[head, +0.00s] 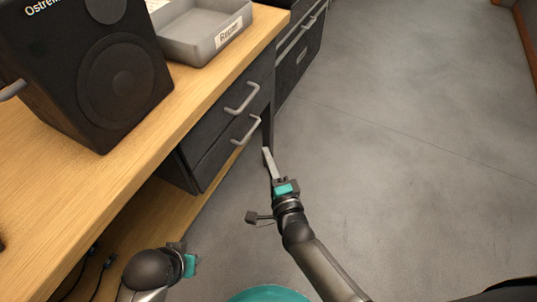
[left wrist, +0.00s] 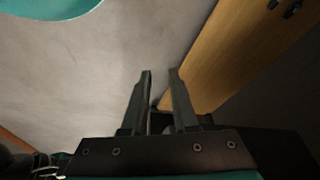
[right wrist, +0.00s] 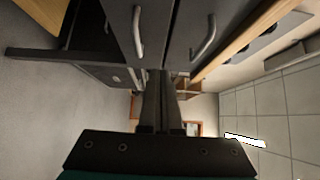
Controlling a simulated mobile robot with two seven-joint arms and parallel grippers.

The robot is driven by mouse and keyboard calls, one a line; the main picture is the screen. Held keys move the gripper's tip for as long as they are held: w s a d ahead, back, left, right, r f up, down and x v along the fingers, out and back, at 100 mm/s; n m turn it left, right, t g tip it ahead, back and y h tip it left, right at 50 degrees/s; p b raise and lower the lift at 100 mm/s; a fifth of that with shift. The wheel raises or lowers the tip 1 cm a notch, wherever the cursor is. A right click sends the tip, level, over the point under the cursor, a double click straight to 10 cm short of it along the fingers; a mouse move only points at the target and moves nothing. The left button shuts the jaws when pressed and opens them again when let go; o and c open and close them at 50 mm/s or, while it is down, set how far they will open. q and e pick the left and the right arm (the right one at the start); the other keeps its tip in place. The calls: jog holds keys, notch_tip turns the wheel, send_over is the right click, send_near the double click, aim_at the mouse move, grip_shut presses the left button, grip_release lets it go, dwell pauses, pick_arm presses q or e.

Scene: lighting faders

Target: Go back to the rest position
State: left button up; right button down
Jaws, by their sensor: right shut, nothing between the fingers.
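My right gripper (head: 267,152) is shut and empty, over the grey floor just right of the desk drawers in the head view. In the right wrist view its fingers (right wrist: 161,74) lie together, with drawer fronts behind them. My left arm shows at the bottom left of the head view, beside the desk edge; its fingertips are not clear there. In the left wrist view the left gripper (left wrist: 161,73) has its two fingers apart with nothing between them, over the floor and beside a wooden surface.
A wooden desk (head: 205,95) runs along the left with dark drawers (head: 215,160) and metal handles close to my right gripper. A black speaker (head: 95,75) and a grey labelled tray (head: 190,45) stand on it. The floor (head: 410,120) to the right is clear.

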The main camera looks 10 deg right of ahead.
pick_arm(q)
jog(key=shift+f, duration=0.15)
pick_arm(e)
jog(key=shift+s, duration=0.2)
